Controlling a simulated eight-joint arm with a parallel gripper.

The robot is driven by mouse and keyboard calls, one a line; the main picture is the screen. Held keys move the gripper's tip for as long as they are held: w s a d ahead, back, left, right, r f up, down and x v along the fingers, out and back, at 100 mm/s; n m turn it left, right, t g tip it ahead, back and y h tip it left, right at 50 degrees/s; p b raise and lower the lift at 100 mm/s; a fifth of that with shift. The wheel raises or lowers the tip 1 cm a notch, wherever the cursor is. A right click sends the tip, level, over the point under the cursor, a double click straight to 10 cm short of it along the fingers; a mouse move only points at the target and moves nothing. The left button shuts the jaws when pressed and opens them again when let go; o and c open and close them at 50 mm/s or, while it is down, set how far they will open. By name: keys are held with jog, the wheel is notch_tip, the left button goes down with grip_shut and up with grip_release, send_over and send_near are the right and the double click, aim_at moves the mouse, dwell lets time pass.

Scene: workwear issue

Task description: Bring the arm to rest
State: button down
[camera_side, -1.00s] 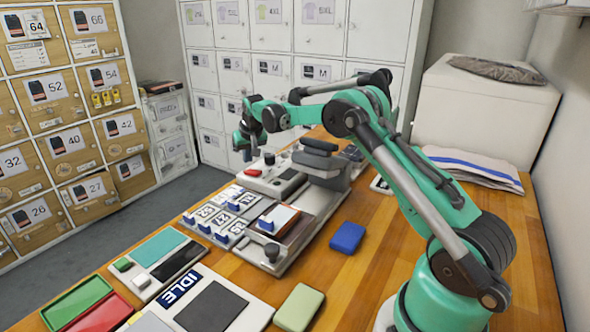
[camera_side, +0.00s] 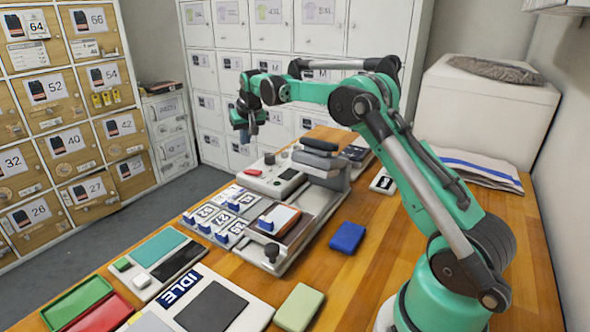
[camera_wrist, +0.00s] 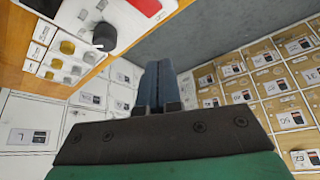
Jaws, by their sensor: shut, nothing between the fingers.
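My gripper (camera_side: 244,134) hangs above the far left part of the bench, in front of the white lockers. It points down and is apart from everything below it. In the wrist view its two dark blue fingers (camera_wrist: 155,88) lie side by side, shut, with nothing between them. My green arm reaches up from the right front of the bench and bends over to the left.
A grey device (camera_side: 268,182) with a dark knob stands below my gripper. Blue-tabbed number plates (camera_side: 222,214), a blue block (camera_side: 347,237) and a green block (camera_side: 299,307) lie on the wooden bench (camera_side: 350,290). White lockers (camera_side: 340,30) stand behind.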

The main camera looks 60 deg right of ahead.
jog(key=s+a+r+n+t+y, duration=0.1)
jog(key=s+a+r+n, duration=0.1)
jog(key=s+a+r, duration=0.4)
jog(key=s+a+r+n, duration=0.1)
jog(key=s+a+r, duration=0.1)
jog(key=s+a, duration=0.35)
jog(key=s+a+f+n+t+y, duration=0.1)
jog(key=s+a+f+n, duration=0.2)
jog(key=s+a, duration=0.6)
notch_tip(320, 180, down, 3)
jog(key=s, duration=0.2)
jog(key=shift+s+a+t+y, duration=0.3)
jog(key=shift+s, duration=0.1)
jog(key=shift+r, duration=0.1)
